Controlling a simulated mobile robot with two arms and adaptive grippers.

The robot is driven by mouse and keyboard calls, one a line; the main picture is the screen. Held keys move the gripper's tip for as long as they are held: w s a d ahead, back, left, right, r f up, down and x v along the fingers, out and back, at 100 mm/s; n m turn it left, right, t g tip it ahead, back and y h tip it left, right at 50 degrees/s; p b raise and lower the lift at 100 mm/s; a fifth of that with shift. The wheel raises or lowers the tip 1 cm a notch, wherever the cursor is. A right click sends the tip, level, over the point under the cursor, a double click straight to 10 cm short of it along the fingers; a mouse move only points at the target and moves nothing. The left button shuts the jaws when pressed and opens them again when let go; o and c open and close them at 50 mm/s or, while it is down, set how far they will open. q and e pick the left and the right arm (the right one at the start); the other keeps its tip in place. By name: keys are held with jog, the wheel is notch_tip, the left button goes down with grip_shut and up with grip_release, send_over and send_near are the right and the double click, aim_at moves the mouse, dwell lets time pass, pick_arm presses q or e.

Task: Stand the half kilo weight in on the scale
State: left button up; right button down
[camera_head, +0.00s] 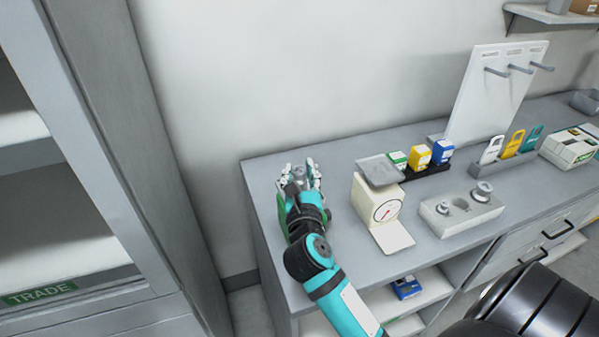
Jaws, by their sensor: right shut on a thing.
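My right gripper (300,176) is over the left end of the grey table, its fingers pointing to the wall. It is shut on a small grey metal weight (299,172), mostly hidden by the fingers; its marking cannot be read. The cream scale (366,203), with a round dial and a square grey pan (379,170) on top, stands right of the gripper, apart from it. The pan looks empty. The weight block (462,220), right of the scale, holds a small weight (442,207) and a larger weight (482,191), with an empty round socket between them. My left gripper is out of view.
Green, yellow and blue boxes (420,156) stand in a dark tray behind the scale. A pegboard (495,90), a holder with coloured tags (515,144) and a carton (568,149) are farther right. Something green beside my wrist is partly hidden. A shelf unit (110,150) stands left.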

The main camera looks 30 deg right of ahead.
jog(key=c, duration=1)
grip_release()
jog(key=b+v, duration=0.3)
jog(key=v, duration=0.9)
jog(key=shift+s+r+b, duration=0.1)
jog(key=shift+b, duration=0.3)
